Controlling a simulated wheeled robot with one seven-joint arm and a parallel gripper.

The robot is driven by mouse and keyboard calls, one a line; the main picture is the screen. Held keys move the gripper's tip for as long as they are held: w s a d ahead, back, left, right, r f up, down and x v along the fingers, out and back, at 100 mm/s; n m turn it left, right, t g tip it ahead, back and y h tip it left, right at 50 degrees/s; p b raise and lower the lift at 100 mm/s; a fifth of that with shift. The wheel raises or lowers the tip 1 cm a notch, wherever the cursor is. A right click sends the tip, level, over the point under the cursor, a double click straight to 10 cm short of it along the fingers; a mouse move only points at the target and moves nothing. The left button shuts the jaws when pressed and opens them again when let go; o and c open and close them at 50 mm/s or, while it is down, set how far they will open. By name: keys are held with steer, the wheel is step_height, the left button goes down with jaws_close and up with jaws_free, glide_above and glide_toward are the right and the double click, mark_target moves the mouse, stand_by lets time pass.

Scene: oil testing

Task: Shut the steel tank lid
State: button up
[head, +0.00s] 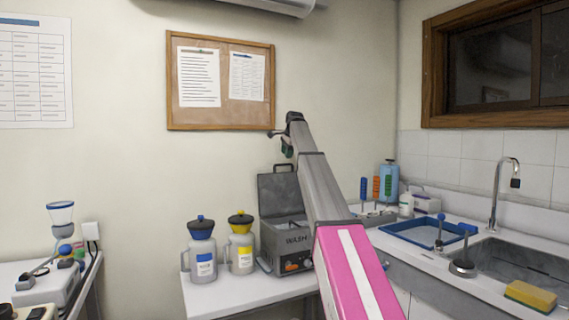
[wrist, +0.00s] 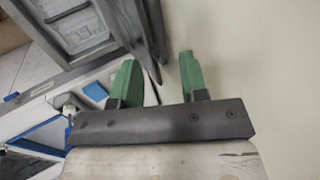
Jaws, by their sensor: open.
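The steel tank (head: 290,236), a grey box marked "WASH", stands on the white counter. Its lid (head: 274,193) is raised, near upright at the back of the tank, with a dark handle on its top edge. In the wrist view the lid (wrist: 126,28) shows near edge-on at the top, beside the tank's open basin (wrist: 85,25). My gripper (head: 287,146) is above the lid near the wall. Its green fingers (wrist: 158,78) are open, and the lid's dark edge reaches toward the gap between them. I cannot tell whether they touch it. My arm hides the tank's right side.
A blue-capped jug (head: 202,252) and a yellow-capped jug (head: 241,246) stand left of the tank. A blue tray (head: 412,240), a sink (head: 500,262) and a tap (head: 497,190) are on the right. The wall is close behind the lid.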

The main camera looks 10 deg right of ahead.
steer(key=x, duration=0.5)
steer(key=shift+f, duration=0.3)
jaws_close()
